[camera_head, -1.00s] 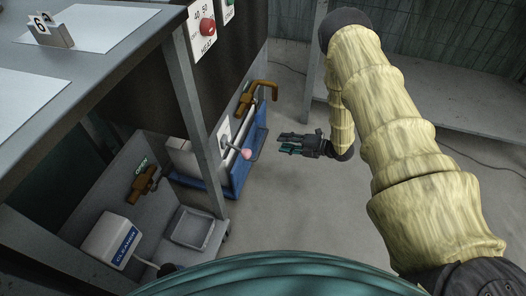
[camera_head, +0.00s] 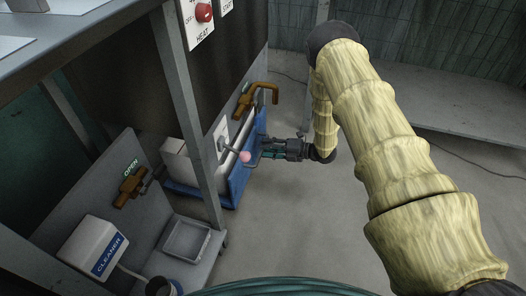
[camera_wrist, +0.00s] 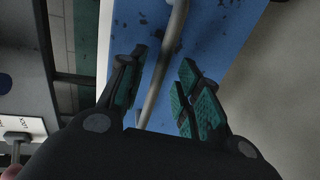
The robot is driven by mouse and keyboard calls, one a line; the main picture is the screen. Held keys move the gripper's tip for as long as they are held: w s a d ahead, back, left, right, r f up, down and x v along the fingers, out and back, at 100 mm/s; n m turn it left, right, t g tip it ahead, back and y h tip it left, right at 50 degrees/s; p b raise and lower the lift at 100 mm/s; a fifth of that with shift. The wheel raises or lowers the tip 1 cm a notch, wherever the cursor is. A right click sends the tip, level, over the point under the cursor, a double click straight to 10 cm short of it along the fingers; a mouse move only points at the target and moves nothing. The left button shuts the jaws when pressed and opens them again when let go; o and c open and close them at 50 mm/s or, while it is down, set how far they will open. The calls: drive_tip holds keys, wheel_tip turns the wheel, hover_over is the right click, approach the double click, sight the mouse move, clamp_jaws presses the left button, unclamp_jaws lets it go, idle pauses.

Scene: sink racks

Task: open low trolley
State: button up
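The low trolley (camera_head: 236,186) is a blue-sided unit on the floor under the counter, with a white inner edge. In the wrist view its scuffed blue panel (camera_wrist: 225,30) fills the upper middle, and a grey bar handle (camera_wrist: 163,66) runs across it. My gripper (camera_head: 262,150) is at the trolley's front face. In the wrist view my gripper (camera_wrist: 158,95) is open, with its green-padded fingers on either side of the bar. The bar lies between them with gaps visible, so it is not clamped.
A lever with a pink knob (camera_head: 245,157) sticks out close to my gripper. A brown tap (camera_head: 263,90) is above the trolley. A grey table leg (camera_head: 186,110), a cleaner box (camera_head: 92,246) and a grey tray (camera_head: 186,238) stand at left. Floor on the right is free.

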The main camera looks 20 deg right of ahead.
drive_tip(key=shift+b+x, duration=0.3)
drive_tip(key=shift+x, duration=0.9)
clamp_jaws()
